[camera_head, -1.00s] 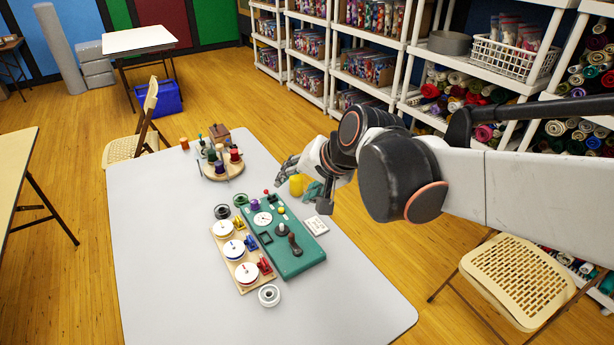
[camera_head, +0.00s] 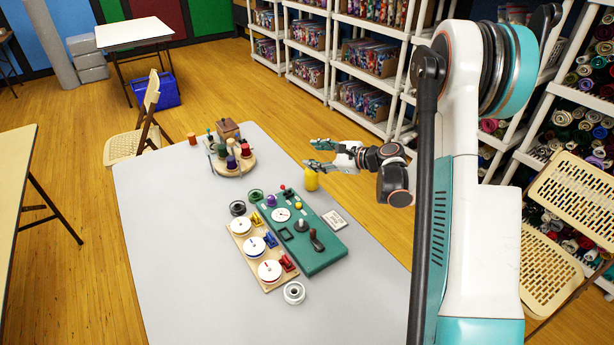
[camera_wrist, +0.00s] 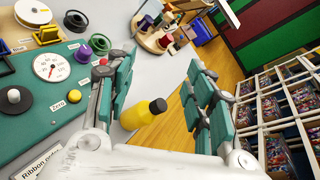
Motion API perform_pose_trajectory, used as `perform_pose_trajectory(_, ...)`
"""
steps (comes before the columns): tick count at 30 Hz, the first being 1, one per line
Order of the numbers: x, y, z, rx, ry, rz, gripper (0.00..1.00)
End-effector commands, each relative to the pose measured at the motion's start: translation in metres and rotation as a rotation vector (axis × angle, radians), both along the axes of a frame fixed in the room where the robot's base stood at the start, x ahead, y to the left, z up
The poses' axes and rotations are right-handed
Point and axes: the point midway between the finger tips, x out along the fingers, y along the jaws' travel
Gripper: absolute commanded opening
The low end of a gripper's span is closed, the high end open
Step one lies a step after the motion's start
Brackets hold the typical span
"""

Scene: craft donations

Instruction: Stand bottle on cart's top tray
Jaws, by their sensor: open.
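A yellow bottle (camera_head: 311,181) stands on the grey table (camera_head: 180,270) near its right edge, just below my gripper (camera_head: 318,154). In the wrist view the bottle (camera_wrist: 140,116) shows a black cap and lies in the gap between the open teal fingers of my gripper (camera_wrist: 163,82). I cannot tell whether the fingers are level with it; no grip on it shows. In the head view its top is hidden by a finger. No cart shows in either view.
A green board (camera_head: 318,258) with a dial and knobs lies left of the bottle, beside a wooden board of white spools (camera_head: 241,225). A round wooden stand (camera_head: 234,169) holds several small items. Shelves (camera_head: 368,60) stand behind; a folding chair (camera_head: 548,265) is at right.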

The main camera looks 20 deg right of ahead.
Motion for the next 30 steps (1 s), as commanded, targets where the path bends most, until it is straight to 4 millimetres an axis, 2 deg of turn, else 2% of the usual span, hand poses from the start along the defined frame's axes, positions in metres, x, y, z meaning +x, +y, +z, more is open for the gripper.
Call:
perform_pose_trajectory(1,0.002,-0.016,-0.015,0.065,0.003,-0.028,0.49)
perform_pose_trajectory(6,0.000,-0.056,-0.055,0.299,0.008,-0.103,0.49)
perform_pose_trajectory(12,-0.014,-0.090,-0.092,0.512,0.005,-0.155,0.49)
perform_pose_trajectory(15,-0.020,-0.099,-0.103,0.576,0.004,-0.166,0.49)
perform_pose_trajectory(18,-0.024,-0.103,-0.108,0.611,0.002,-0.171,0.49)
perform_pose_trajectory(21,-0.019,-0.101,-0.110,0.624,0.003,-0.170,0.49)
perform_pose_trajectory(30,0.028,-0.073,-0.112,0.623,0.003,-0.169,0.49)
